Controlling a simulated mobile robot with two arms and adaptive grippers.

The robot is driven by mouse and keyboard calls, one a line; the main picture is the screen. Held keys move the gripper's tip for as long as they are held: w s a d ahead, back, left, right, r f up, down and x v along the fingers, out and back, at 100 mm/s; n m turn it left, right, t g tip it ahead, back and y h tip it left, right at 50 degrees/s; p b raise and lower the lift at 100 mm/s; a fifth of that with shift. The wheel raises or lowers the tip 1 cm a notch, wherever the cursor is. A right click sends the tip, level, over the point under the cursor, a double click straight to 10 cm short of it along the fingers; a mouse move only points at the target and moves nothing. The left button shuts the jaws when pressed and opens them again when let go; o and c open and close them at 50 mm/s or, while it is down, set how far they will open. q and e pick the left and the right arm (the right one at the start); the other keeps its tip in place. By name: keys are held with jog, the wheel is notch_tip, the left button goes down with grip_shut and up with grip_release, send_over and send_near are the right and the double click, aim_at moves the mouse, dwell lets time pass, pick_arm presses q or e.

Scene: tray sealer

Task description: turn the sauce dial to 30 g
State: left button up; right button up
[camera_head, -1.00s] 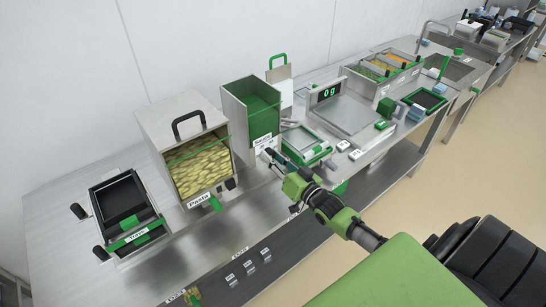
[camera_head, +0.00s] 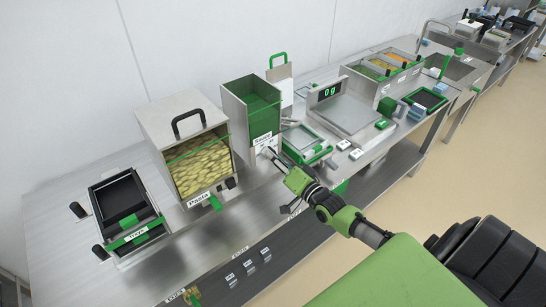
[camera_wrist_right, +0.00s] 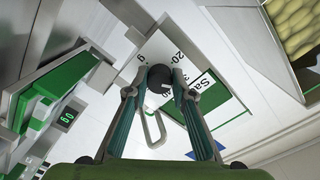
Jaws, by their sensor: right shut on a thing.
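The sauce dispenser (camera_head: 237,108) is a metal box with a green front window, standing on the counter at the middle of the head view. Its black sauce dial (camera_wrist_right: 159,76) shows in the right wrist view, on a white face with a printed "20" and part of a "Sauce" label. My right gripper (camera_wrist_right: 160,90) is shut on the dial, one finger on each side. In the head view the right gripper (camera_head: 271,154) is at the dispenser's lower front and hides the dial. Which value the dial points to cannot be read. My left gripper is not in view.
The pasta dispenser (camera_head: 158,133) stands to the left, with the tray holder (camera_head: 118,234) beyond it. A scale (camera_head: 346,112) reading 0 g and a green-edged sealer-like unit (camera_head: 306,146) are to the right.

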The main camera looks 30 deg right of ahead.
jog(key=o, duration=1.1)
jog(key=s, duration=1.2)
jog(key=shift+d, duration=0.45)
jog(key=shift+r, duration=0.1)
